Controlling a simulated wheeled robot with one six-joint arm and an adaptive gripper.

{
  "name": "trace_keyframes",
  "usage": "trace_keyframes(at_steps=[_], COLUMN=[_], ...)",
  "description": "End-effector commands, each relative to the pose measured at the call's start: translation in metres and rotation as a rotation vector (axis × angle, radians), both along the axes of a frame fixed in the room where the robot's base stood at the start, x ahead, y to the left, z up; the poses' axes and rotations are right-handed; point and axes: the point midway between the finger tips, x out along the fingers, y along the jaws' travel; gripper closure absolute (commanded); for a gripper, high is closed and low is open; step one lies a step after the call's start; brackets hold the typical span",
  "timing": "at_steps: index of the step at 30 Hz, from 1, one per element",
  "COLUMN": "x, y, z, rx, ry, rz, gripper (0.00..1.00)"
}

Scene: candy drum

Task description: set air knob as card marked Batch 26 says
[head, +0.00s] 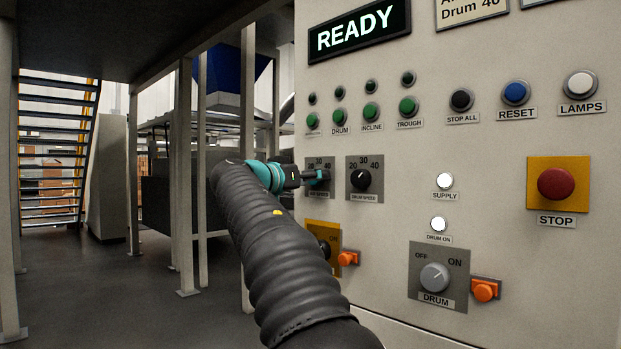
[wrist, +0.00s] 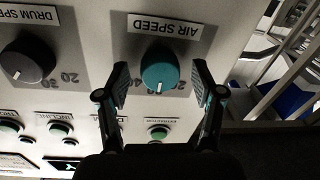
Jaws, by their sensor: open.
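The teal air speed knob (wrist: 160,72) sits on its grey plate in the wrist view, which shows the panel upside down. Its white mark points at the middle of the scale, between the 20 and 40 sides; the numbers are partly hidden. My gripper (wrist: 160,78) is open, with one finger on each side of the knob and gaps showing. In the head view my gripper (head: 310,176) is at the air speed plate (head: 320,193) and hides part of it. A card (head: 474,12) at the top edge reads "Drum 40"; its upper part is cut off, and no "Batch 26" is readable.
The drum speed knob (head: 361,180) is just right of the air knob. Green buttons (head: 340,116) are above. A yellow-plated switch (head: 322,245) and orange tag (head: 348,258) are below. The red stop button (head: 557,184) is far right. The READY display (head: 358,30) is lit.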

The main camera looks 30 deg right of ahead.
Motion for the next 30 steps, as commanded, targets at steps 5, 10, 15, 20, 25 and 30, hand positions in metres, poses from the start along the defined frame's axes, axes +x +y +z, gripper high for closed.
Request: trace_keyframes(at_steps=[5, 10, 15, 20, 25, 30], x=[-0.0002, -0.0002, -0.0001, -0.0001, 0.0, 0.0006], y=[0.0001, 0.0001, 0.0002, 0.0002, 0.0002, 0.0003], z=[-0.0001, -0.0001, -0.0002, -0.0014, -0.0037, -0.0056], rx=[0.0, 0.0, 0.0, 0.006, 0.03, 0.07], ry=[0.0, 0.0, -0.001, -0.019, -0.084, -0.197], rz=[0.0, 0.0, 0.0, 0.0, 0.0, 0.0], gripper=[0.4, 0.83, 0.93, 0.93, 0.93, 0.93])
